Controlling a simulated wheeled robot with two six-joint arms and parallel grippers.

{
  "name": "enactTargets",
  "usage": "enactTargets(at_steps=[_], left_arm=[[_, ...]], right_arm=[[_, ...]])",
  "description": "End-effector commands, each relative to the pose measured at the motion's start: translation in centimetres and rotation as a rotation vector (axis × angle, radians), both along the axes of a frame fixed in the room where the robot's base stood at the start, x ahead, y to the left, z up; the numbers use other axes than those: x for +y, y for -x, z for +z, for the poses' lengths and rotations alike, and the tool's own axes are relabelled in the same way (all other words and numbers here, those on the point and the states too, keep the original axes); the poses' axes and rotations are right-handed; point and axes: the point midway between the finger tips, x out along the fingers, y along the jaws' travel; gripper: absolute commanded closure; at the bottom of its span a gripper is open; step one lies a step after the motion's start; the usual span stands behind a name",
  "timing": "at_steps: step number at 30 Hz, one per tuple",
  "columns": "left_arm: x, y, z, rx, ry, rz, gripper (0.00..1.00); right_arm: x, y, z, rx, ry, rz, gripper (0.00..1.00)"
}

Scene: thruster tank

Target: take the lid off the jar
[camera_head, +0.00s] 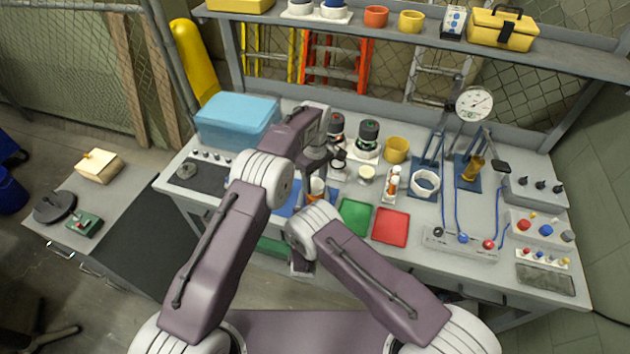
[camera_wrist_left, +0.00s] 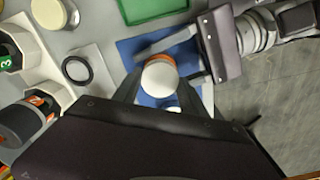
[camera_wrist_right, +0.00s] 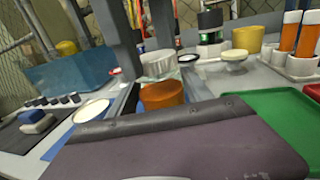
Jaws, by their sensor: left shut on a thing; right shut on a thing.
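An orange jar (camera_head: 316,198) with a white lid (camera_head: 317,184) is at the blue mat (camera_head: 288,199) on the bench. My left gripper (camera_wrist_left: 158,82) reaches down from above, shut on the white lid, which shows round between its fingers in the left wrist view. My right gripper (camera_wrist_left: 170,62) comes in from the side, low, shut on the orange jar body. In the right wrist view the ridged lid (camera_wrist_right: 158,64) is directly above the orange jar (camera_wrist_right: 162,95). I cannot tell whether lid and jar still touch. The right fingertips are largely hidden in the head view.
A green tray (camera_head: 355,216) and a red tray (camera_head: 391,227) lie right of the jar. A cream-topped small jar (camera_head: 366,174) and black-capped containers (camera_head: 368,132) stand behind. A blue box (camera_head: 237,121) is at the back left. A white round piece (camera_wrist_right: 92,110) lies near the jar.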

Motion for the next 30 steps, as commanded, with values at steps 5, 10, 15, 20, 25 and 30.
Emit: enactTargets(at_steps=[5, 10, 15, 20, 25, 30], left_arm=[[0.01, -0.14, 0.12, -0.005, 0.002, 0.314, 0.99], [0.01, -0.13, 0.11, -0.004, 0.001, 0.341, 0.99], [0.01, -0.17, 0.14, -0.007, 0.002, 0.343, 0.99], [0.01, -0.16, 0.13, -0.006, 0.002, 0.342, 0.99], [0.01, -0.16, 0.20, -0.006, 0.002, 0.341, 0.99], [0.01, -0.16, 0.67, -0.005, 0.002, 0.341, 0.99]], right_arm=[[0.01, 0.03, 0.00, 0.000, 0.001, 0.000, 1.00], [0.00, 0.03, 0.00, 0.000, 0.001, 0.000, 1.00], [0.00, 0.02, 0.00, 0.000, 0.000, 0.000, 1.00], [0.00, 0.02, 0.00, 0.000, 0.000, 0.000, 1.00], [0.00, 0.02, 0.00, 0.000, 0.000, 0.000, 1.00], [0.00, 0.02, 0.00, 0.000, 0.000, 0.000, 1.00]])
